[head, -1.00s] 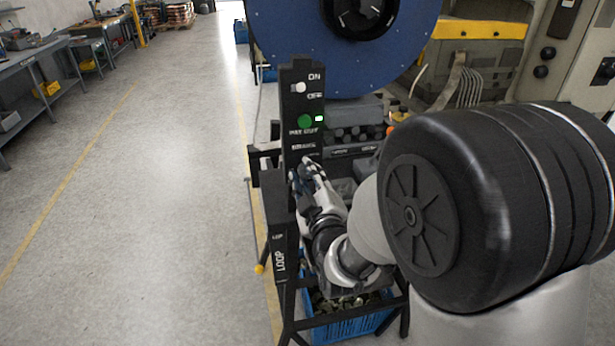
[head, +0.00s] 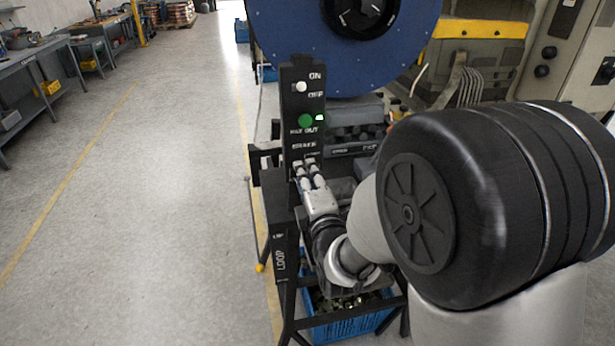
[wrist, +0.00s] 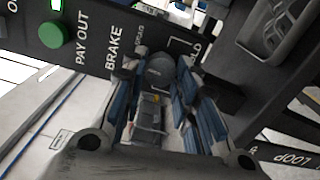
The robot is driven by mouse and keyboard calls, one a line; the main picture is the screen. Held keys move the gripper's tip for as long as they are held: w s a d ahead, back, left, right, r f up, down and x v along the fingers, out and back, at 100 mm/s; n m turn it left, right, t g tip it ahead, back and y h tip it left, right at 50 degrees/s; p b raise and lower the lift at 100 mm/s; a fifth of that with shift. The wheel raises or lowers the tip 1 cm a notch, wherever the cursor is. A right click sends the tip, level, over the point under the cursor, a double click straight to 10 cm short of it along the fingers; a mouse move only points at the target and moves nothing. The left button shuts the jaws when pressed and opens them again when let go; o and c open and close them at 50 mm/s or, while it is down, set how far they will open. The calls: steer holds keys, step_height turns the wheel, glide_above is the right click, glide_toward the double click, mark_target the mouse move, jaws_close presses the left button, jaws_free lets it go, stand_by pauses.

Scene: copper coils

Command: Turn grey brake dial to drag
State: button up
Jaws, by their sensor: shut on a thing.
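The grey brake dial (wrist: 160,70) is a round knob on the black panel (wrist: 95,55), beside the white word BRAKE, in the wrist view. My gripper (wrist: 157,75) has a blue-padded finger on each side of the dial and is shut on it. Small white labels sit next to the dial; one ends in LD, and the fingers partly hide it. I cannot make out which way the dial points. In the head view my gripper (head: 308,170) is at the lower panel, under the word BRAKE, and hides the dial.
A green PAY OUT button (wrist: 53,34) is further along the panel. A white ON/OFF switch (head: 300,87) is above it. A large blue reel (head: 280,40) stands behind the panel. A blue crate (head: 350,322) is below. The floor at left is clear.

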steer(key=shift+n, duration=0.5)
steer(key=o, duration=1.1)
steer(key=shift+c, duration=0.2)
